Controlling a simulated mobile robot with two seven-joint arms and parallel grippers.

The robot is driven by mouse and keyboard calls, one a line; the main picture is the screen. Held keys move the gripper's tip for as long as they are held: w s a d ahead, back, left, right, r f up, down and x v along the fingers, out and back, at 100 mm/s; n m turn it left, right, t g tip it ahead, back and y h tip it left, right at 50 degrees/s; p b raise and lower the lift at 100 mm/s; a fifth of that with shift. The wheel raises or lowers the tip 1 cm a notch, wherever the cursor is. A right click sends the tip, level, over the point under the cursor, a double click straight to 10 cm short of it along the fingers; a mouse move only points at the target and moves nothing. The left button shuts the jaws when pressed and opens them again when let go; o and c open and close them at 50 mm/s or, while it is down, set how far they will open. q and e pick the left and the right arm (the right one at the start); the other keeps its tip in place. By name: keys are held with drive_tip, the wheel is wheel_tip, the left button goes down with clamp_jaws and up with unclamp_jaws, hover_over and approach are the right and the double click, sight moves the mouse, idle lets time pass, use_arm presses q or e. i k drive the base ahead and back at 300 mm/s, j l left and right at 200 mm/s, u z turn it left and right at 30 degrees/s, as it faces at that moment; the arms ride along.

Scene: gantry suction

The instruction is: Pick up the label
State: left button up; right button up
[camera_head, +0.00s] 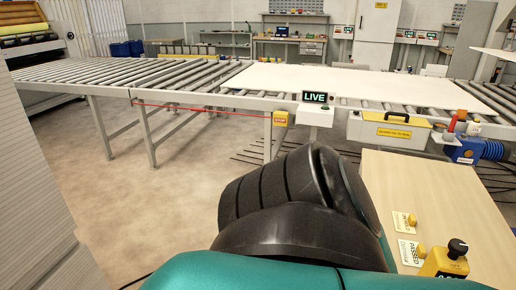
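Two small pale cards with print, which look like labels, lie on the wooden table top (450,190) at the lower right. A dark, ribbed arm part of mine with a teal section fills the lower middle, left of the labels. No gripper fingers show, so I cannot tell where either gripper is relative to the labels.
A yellow box with a black knob (446,264) stands near the lower label. Behind the table runs a roller conveyor (130,75) carrying a large white panel (330,80), with a LIVE display (315,98) at its edge. A white stack (30,190) stands at left. Floor between is clear.

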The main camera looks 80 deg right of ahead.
sight(413, 254)
drive_tip(key=z, duration=3.9)
